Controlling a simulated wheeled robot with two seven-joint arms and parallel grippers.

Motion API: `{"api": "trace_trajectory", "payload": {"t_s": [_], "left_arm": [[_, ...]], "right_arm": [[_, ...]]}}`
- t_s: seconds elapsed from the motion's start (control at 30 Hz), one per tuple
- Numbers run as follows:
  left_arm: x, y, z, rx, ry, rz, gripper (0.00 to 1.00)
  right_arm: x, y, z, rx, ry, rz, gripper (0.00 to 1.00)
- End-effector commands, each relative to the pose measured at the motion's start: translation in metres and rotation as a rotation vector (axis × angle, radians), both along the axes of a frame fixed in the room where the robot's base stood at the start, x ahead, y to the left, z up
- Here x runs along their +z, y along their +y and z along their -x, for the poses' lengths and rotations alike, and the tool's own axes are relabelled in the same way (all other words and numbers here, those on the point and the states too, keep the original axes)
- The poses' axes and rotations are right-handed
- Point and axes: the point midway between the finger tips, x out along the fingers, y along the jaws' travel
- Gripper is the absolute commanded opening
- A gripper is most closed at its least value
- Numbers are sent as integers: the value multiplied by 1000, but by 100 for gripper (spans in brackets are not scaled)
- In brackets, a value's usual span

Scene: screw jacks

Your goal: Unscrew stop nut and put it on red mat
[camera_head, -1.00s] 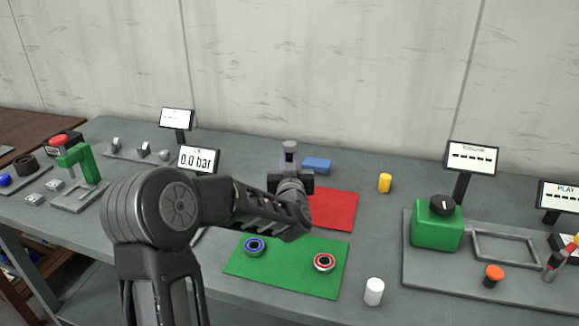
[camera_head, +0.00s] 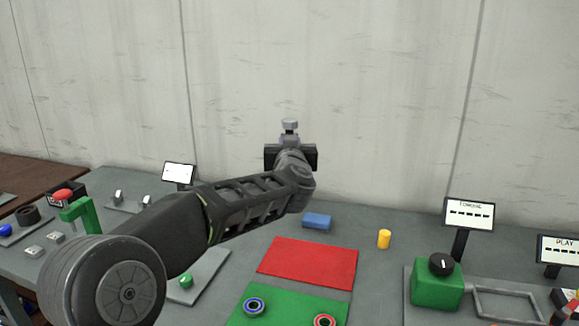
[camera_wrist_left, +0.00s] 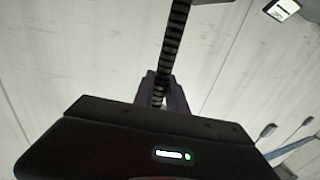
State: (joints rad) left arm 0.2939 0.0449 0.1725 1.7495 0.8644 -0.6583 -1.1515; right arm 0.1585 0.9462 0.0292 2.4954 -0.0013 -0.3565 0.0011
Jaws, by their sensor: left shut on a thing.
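My left gripper (camera_head: 290,150) is raised in front of the wall, above the back of the bench. It is shut on a threaded screw (camera_wrist_left: 172,45); the dark threaded rod runs away from the fingers in the left wrist view. A small grey head (camera_head: 290,126) shows above the gripper in the head view. I cannot make out the stop nut. The red mat (camera_head: 307,264) lies bare on the bench, in front of and below the gripper. My right gripper is not in view.
A green mat (camera_head: 282,308) holds a blue ring (camera_head: 253,306) and a red ring (camera_head: 325,321). A blue block (camera_head: 316,221) lies behind the red mat and a yellow cylinder (camera_head: 384,238) stands to its right. A green box with a black knob (camera_head: 437,287) is further right.

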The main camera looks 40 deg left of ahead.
Motion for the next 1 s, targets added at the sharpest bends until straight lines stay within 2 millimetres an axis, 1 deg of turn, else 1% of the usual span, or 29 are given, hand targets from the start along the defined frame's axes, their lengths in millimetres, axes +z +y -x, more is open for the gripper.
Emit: {"api": "trace_trajectory", "payload": {"t_s": [0.03, 0.1, 0.2, 0.3, 0.47, 1.0], "left_arm": [[20, 0, 0, 1, -9, -3, 0], [31, 0, 0, 0, -7, -2, 0], [45, 0, 0, 1, -6, -2, 0], [53, 0, 0, 1, -5, -3, 0], [58, 0, 0, 0, -5, -2, 0], [58, 0, 0, 1, -5, -2, 0]], "right_arm": [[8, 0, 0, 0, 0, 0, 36], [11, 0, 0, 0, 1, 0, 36], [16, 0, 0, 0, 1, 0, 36], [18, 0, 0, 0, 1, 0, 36], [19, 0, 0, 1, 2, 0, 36], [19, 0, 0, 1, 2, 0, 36]]}}
